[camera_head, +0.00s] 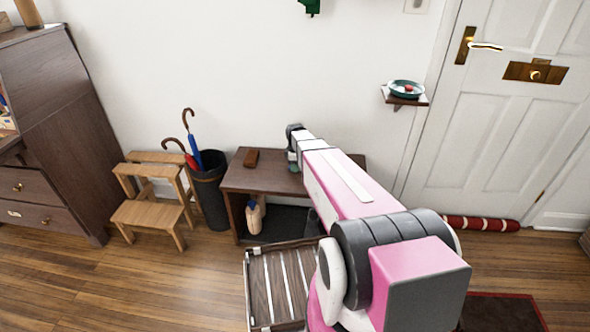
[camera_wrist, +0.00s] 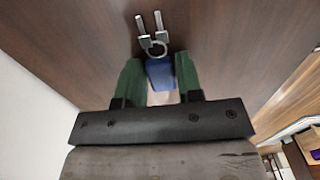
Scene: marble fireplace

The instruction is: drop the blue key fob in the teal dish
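The blue key fob (camera_wrist: 160,72) shows in the wrist view against dark wood, with a metal ring and silver keys (camera_wrist: 150,32) at its far end. My gripper (camera_wrist: 160,80) has its green fingers on both sides of the fob, and the fob fills the gap between them, so it looks shut on it. In the head view my gripper (camera_head: 293,166) is low over the brown table; the fob cannot be made out there. The teal dish (camera_head: 398,94) sits on a small wall shelf to the right, with something red and white in it.
The wall shelf (camera_head: 420,101) is higher than the table, beside the white door (camera_head: 500,130). A slatted rack (camera_head: 275,285) lies in front.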

